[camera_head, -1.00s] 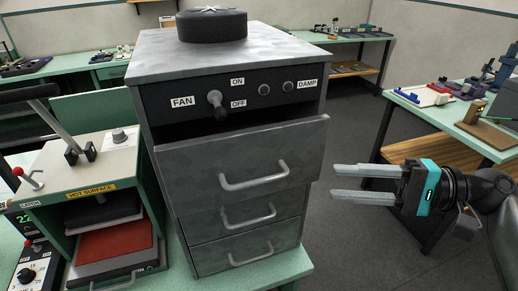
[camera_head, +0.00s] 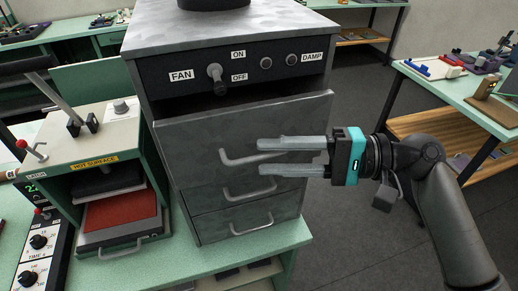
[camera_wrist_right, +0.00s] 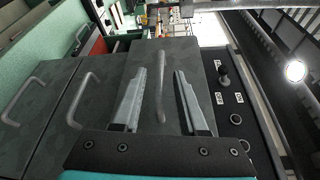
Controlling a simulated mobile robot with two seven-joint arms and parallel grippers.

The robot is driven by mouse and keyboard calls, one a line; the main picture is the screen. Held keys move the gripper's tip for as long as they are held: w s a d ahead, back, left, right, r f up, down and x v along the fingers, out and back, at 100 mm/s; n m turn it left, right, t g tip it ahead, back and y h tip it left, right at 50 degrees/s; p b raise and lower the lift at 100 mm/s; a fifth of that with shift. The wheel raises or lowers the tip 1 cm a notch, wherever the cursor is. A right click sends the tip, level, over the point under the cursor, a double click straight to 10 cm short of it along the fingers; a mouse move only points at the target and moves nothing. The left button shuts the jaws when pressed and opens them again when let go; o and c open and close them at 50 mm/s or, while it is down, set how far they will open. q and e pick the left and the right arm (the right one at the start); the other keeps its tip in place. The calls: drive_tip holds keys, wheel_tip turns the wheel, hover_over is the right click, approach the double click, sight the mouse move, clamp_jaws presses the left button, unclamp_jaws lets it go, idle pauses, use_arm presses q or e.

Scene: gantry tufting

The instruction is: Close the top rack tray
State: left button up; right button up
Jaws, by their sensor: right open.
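The top rack tray (camera_head: 190,142) is a grey metal drawer front with a bar handle (camera_head: 235,157). It stands pulled out from the grey cabinet (camera_head: 150,90), with a dark gap above it under the FAN panel. My right gripper (camera_head: 262,157) is open in front of the tray's right half, its fingertips by the right end of the handle. In the right wrist view the open fingers (camera_wrist_right: 158,95) lie on either side of the top handle (camera_wrist_right: 159,90); I cannot tell whether they touch it. My left gripper is not in view.
Two lower drawers (camera_head: 205,222) look shut. A green press (camera_head: 95,165) marked HOT SURFACE stands close at the left on the green bench (camera_head: 150,270). A fan switch (camera_head: 216,75) sticks out above the tray. Another bench (camera_head: 465,90) stands at the right.

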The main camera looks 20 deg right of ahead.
drive_tip(key=shift+x, duration=1.45)
clamp_jaws()
idle(0.4)
